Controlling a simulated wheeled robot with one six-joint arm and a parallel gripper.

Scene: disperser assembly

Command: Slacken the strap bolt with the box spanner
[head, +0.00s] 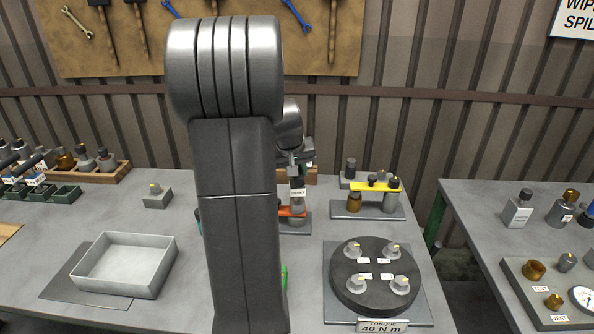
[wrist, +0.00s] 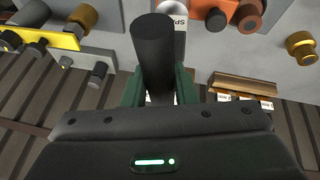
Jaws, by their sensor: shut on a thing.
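My gripper (wrist: 160,88) is shut on the black cylindrical handle of a tool, which I take for the box spanner (wrist: 153,50). In the head view my gripper (head: 298,168) is partly hidden behind my arm. A white label, partly readable as "SPA", shows behind the handle in the wrist view. An orange strap (head: 292,211) is below the gripper on a grey plate; it also shows in the wrist view (wrist: 218,8) near a dark knob and a copper-coloured round part. The spanner's lower end and the strap bolt cannot be made out, nor whether they touch.
A yellow bracket (head: 375,187) with brass and grey parts stands right of the strap. A dark round turntable (head: 375,309) with several grey knobs is in front, by a "40 N m" sign. An empty grey tray (head: 125,290) and a small block (head: 158,201) are left. Bench space between is clear.

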